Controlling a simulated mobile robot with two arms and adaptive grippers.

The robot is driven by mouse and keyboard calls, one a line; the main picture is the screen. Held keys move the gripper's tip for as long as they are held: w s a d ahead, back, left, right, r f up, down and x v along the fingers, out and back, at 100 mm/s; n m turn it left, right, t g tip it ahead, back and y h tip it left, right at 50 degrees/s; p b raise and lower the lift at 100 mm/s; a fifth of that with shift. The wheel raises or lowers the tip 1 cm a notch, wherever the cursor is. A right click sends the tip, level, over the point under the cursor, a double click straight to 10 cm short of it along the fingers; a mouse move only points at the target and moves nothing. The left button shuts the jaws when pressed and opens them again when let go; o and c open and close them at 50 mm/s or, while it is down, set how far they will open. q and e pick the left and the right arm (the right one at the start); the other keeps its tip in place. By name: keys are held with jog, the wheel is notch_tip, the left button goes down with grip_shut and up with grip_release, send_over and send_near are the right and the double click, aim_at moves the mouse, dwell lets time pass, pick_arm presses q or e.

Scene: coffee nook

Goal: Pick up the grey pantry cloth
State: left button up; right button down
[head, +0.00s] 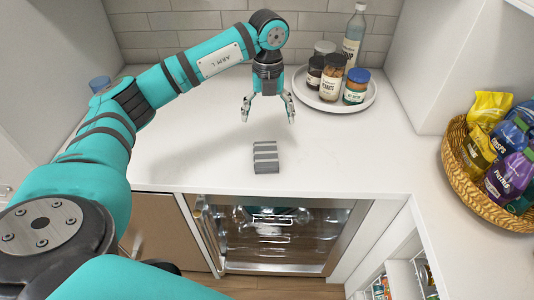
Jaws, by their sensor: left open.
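The grey pantry cloth (265,157) lies folded on the white counter, with lighter stripes across it. It sits near the counter's front edge, above the glass-fronted appliance. My left gripper (268,111) points down over the counter, behind the cloth in the picture and apart from it. Its fingers are spread wide with nothing between them. My right gripper is not in view.
A round white tray (300,88) behind my left gripper holds several jars and a clear bottle (354,35). A wicker basket (461,181) of snack bags stands at the right. Counter around the cloth is clear.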

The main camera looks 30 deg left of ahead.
pick_arm(q)
jog(key=p, duration=0.2)
send_over(266, 149)
jog(key=f, duration=0.7)
jog(key=shift+w+d, duration=0.1)
jog(key=shift+w, duration=0.15)
jog(key=shift+s+f+p, duration=0.15)
jog(key=shift+f+p, duration=0.15)
jog(key=shift+f, duration=0.25)
notch_tip(266, 149, down, 4)
jog(key=shift+s+r+p, duration=0.15)
jog(key=shift+p, duration=0.7)
jog(key=shift+f, duration=0.4)
jog(key=c, duration=1.2)
